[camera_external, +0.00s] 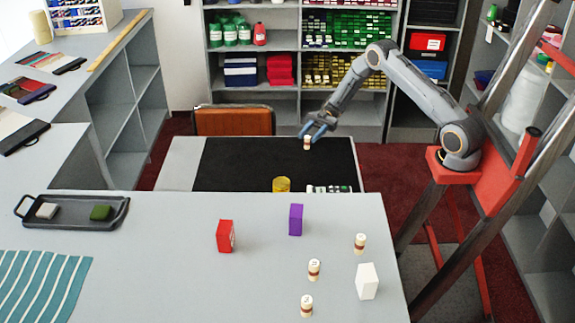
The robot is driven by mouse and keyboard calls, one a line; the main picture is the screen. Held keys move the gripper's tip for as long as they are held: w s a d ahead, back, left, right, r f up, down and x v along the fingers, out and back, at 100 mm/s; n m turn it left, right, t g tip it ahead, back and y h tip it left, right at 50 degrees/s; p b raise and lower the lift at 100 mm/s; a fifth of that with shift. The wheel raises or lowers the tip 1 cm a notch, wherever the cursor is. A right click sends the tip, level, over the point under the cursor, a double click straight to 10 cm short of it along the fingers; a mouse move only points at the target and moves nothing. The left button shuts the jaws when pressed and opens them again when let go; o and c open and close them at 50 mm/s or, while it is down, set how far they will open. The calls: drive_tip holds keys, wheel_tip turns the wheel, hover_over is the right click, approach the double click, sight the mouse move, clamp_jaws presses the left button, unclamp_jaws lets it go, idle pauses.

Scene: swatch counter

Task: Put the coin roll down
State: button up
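A small cream coin roll with a brown band (307,143) is upright at the tips of my blue gripper (308,136), in the external view. My gripper looks shut on its upper part, over the far side of the black desk surface (235,165). The gap between the roll and the surface is hard to judge. Three similar coin rolls stand on the grey counter: one at the right (360,243), one nearer the middle (314,269) and one at the front (306,306).
The grey counter (180,265) also bears a red box (225,236), a purple box (296,219), a white block (367,281) and a dark tray (70,222). A yellow cylinder (282,185) is at the desk's near edge. A brown chair (233,121) is behind the desk.

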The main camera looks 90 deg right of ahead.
drive_tip(key=b+v, duration=0.1)
drive_tip(key=v, duration=0.5)
drive_tip(key=shift+s+d, duration=0.1)
drive_tip(key=shift+d, duration=0.05)
